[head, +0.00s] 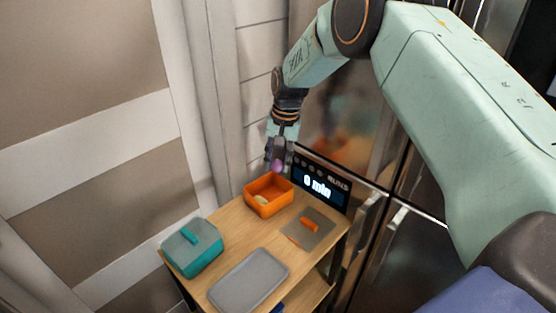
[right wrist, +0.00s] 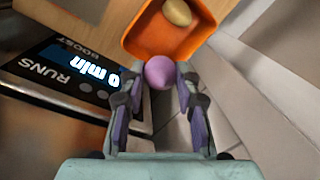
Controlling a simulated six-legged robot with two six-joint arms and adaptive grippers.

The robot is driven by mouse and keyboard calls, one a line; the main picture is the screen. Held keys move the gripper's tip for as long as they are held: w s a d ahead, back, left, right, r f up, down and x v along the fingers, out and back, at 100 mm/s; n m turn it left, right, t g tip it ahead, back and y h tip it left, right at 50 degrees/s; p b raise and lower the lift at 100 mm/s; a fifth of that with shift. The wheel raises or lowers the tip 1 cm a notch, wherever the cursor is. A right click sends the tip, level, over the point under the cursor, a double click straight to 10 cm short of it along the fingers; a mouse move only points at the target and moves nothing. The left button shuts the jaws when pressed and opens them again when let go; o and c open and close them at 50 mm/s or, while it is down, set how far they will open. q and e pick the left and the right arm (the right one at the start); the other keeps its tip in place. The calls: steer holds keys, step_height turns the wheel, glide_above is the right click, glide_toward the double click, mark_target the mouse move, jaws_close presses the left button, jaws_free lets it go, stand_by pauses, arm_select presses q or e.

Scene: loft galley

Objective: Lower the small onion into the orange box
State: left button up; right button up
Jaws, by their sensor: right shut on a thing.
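The small onion (right wrist: 159,73) is a purple-pink round thing held between the fingertips of my right gripper (right wrist: 160,85). In the head view the onion (head: 277,166) shows at the lower end of my right gripper (head: 279,155), above the back edge of the orange box. The orange box (head: 268,208) is open and stands at the back of the wooden cart top. A pale yellowish round thing (right wrist: 177,12) lies inside it. In the right wrist view the near wall of the orange box (right wrist: 150,52) is just beyond the onion. My left gripper is not in view.
A teal box with a lid (head: 193,250) stands at the left of the cart top (head: 233,232). A grey tray (head: 249,280) lies at the front. A grey mat (head: 318,237) bears an orange piece (head: 310,224). A display panel (head: 321,184) stands behind, beside the fridge.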

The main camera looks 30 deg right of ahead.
mark_target(278, 170)
steer(key=shift+s+a+f, duration=0.1)
steer(key=shift+f, duration=0.05)
steer(key=shift+f, duration=0.1)
steer(key=shift+f+b, duration=0.45)
steer(key=shift+f, duration=0.45)
steer(key=shift+f+b, duration=0.35)
steer(key=shift+f, duration=0.2)
steer(key=shift+f+b, duration=0.3)
steer(key=shift+f, duration=0.45)
